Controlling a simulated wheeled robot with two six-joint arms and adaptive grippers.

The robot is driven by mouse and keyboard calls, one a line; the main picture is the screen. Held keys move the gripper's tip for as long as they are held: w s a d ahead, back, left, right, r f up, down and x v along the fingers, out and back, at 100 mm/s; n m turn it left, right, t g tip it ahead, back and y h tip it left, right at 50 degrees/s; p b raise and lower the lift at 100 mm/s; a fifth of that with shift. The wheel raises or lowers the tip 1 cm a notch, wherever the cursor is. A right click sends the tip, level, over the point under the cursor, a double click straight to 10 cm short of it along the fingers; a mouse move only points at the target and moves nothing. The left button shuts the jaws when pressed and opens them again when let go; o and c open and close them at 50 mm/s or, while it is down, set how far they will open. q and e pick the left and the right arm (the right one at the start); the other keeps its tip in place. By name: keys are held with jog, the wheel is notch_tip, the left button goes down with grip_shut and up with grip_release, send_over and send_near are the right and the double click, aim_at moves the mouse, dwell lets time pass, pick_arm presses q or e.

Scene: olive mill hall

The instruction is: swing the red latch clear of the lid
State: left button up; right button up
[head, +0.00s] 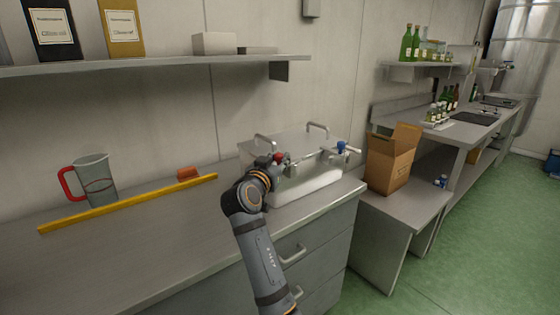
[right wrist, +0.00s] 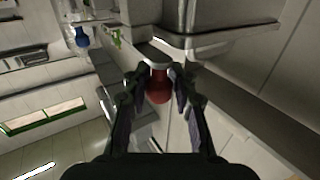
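A steel container with a flat lid (head: 300,143) and two bar handles stands on the counter. The red latch's knob (head: 279,157) is at its front left; a blue latch knob (head: 341,146) is at its front right. My right gripper (head: 272,161) is at the red knob. In the right wrist view, the red knob (right wrist: 158,87) sits between the fingertips (right wrist: 160,76), which appear to press on both its sides. The blue knob (right wrist: 82,37) is apart, at the upper left there. The latch's arm is mostly hidden. My left gripper is not in view.
A yellow bar (head: 130,203), a jug with a red handle (head: 95,180) and a small orange-brown block (head: 187,174) are on the counter to the left. An open cardboard box (head: 390,160) stands right of the container. A shelf (head: 150,66) hangs above.

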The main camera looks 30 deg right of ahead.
jog(key=o, duration=0.4)
jog(key=shift+a, duration=0.15)
jog(key=shift+c, duration=0.2)
notch_tip(320, 180, up, 10)
jog(key=shift+r, duration=0.1)
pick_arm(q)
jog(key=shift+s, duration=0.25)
